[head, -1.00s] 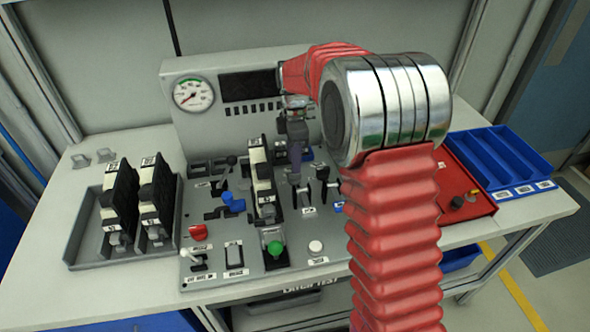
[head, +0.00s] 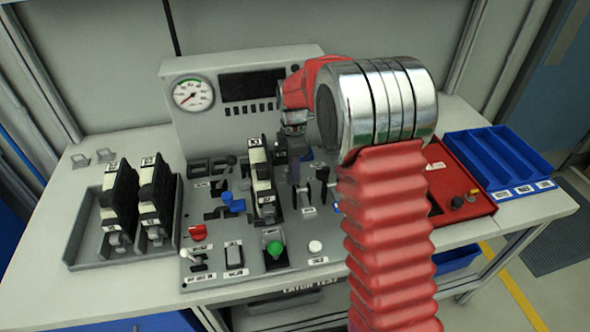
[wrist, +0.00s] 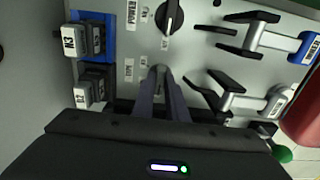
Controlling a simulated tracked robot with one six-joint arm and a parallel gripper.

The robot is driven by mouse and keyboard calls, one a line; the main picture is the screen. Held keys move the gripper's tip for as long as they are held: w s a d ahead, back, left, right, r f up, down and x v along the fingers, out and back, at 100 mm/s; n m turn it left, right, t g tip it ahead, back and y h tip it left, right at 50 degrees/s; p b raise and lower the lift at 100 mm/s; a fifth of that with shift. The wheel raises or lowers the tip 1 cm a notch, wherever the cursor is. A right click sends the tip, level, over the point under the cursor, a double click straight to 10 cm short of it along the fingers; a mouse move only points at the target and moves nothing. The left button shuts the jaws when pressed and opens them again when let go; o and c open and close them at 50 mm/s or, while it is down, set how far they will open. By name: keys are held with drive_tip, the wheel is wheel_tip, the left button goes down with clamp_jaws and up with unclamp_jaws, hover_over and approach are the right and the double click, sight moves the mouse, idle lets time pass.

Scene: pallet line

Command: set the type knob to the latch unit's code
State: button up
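A black round knob (wrist: 170,16) with a white pointer line shows at the top of the wrist view, beyond my fingertips. Which thing is the type knob's label I cannot read. My gripper (wrist: 158,72) points at the grey panel below the knob, apart from it; its fingers look together with nothing visible between them. In the head view my gripper (head: 297,172) hangs over the middle of the panel and hides the knob. A black-and-cream unit (head: 263,185) stands on the panel just left of it. Its code is too small to read surely.
Two similar units (head: 118,205) stand in a grey tray at the left. A blue lever (head: 232,203), a red knob (head: 198,232), a green button (head: 275,248) and a white button (head: 315,247) crowd the panel. Blue bins (head: 495,165) and a red tray (head: 465,190) are at the right.

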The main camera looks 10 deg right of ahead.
clamp_jaws()
drive_tip(key=shift+d, duration=0.15)
drive_tip(key=shift+m, duration=0.3)
drive_tip(key=m, duration=0.4)
drive_tip(key=shift+m, duration=0.4)
drive_tip(key=m, duration=0.7)
drive_tip(key=shift+w+a+r, duration=0.1)
drive_tip(key=shift+a, duration=0.1)
drive_tip(key=m, duration=0.5)
drive_tip(key=shift+m, duration=0.3)
drive_tip(key=m, duration=0.6)
